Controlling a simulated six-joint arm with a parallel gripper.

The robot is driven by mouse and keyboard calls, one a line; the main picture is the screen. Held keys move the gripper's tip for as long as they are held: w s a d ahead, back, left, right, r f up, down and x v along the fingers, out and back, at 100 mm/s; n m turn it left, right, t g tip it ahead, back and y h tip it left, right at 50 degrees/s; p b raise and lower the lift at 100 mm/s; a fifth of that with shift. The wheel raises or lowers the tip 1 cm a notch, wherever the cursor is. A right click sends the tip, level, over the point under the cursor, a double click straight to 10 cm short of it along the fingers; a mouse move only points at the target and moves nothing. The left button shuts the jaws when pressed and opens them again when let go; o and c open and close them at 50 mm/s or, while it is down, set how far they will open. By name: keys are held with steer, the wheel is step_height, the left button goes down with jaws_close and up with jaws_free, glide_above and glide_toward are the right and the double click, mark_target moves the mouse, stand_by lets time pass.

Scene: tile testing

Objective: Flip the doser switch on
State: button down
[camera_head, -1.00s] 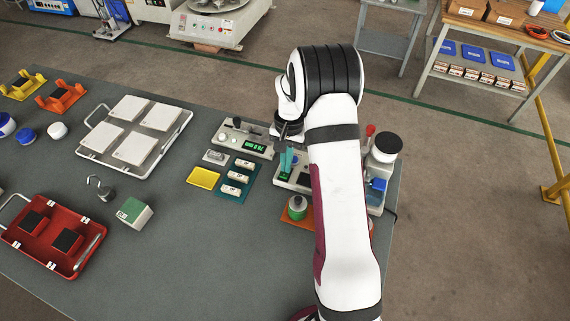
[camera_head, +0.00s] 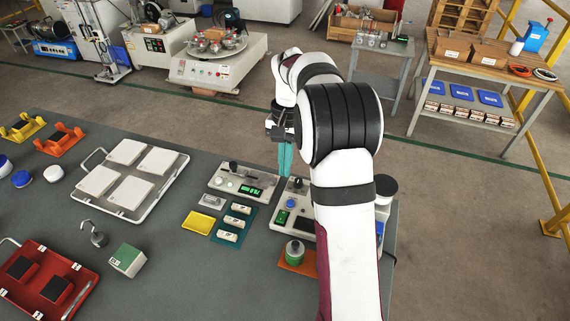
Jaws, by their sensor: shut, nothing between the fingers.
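My gripper (camera_head: 285,158) has teal fingers pointing down, close together with nothing between them. It appears near the table's far edge, above the panels in the picture. A light grey panel (camera_head: 268,228) with a black knob, a blue button and a small green part lies below it, partly hidden by my arm. To its left is another grey panel (camera_head: 218,179) with a black knob, round buttons and a lit green display. A dark-capped container (camera_head: 385,184) shows right of my arm, mostly hidden. I cannot tell which unit is the doser, or its switch position.
A teal rack (camera_head: 221,237) with white vials and a yellow pad (camera_head: 199,223) lie to the left. A white tray (camera_head: 146,211) with square tiles is further left. Bare table (camera_head: 190,275) lies in front.

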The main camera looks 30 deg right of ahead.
mark_target(281, 219)
steer(key=f, duration=0.4)
steer(key=s+a+f, duration=0.1)
steer(key=f, duration=0.4)
steer(key=s+a+f, duration=0.1)
steer(key=f, duration=0.3)
steer(key=shift+s+a+f, duration=0.15)
steer(key=shift+f, duration=0.2)
steer(key=shift+s+f, duration=0.1)
steer(key=shift+f, duration=0.15)
steer(key=shift+w+d+r, duration=0.1)
steer(key=shift+w+d, duration=0.45)
steer(key=shift+w, duration=0.05)
steer(key=shift+r, duration=0.1)
